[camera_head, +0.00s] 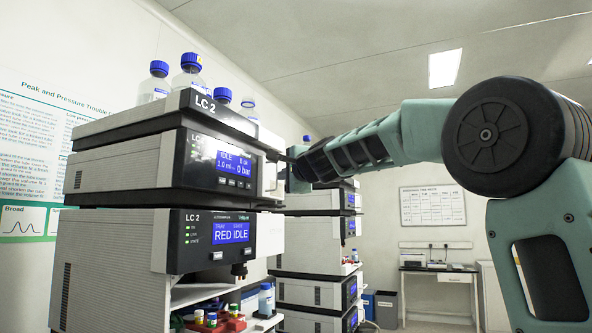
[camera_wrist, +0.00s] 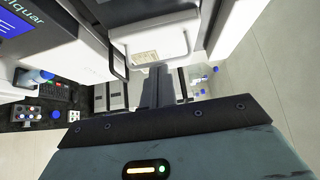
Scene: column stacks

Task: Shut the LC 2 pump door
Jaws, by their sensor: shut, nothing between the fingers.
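The LC 2 pump (camera_head: 220,163) is the module with the blue screen reading IDLE and 0 bar, in the upper part of the near stack. A pale panel (camera_head: 270,180) shows at the right end of its front; it looks like the pump door, but how far it stands open is hard to tell. My gripper (camera_head: 289,160) is shut and empty, at the right of that front. In the wrist view my gripper (camera_wrist: 157,86) points toward a pale panel with a small label (camera_wrist: 150,45). Contact cannot be told. A dark handle (camera_wrist: 118,62) is left of the fingers.
Blue-capped bottles (camera_head: 190,75) stand on top of the stack. Another stack (camera_head: 320,255) stands close behind. Vials and a bottle (camera_head: 265,299) sit on a low shelf. Floor at the right is open.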

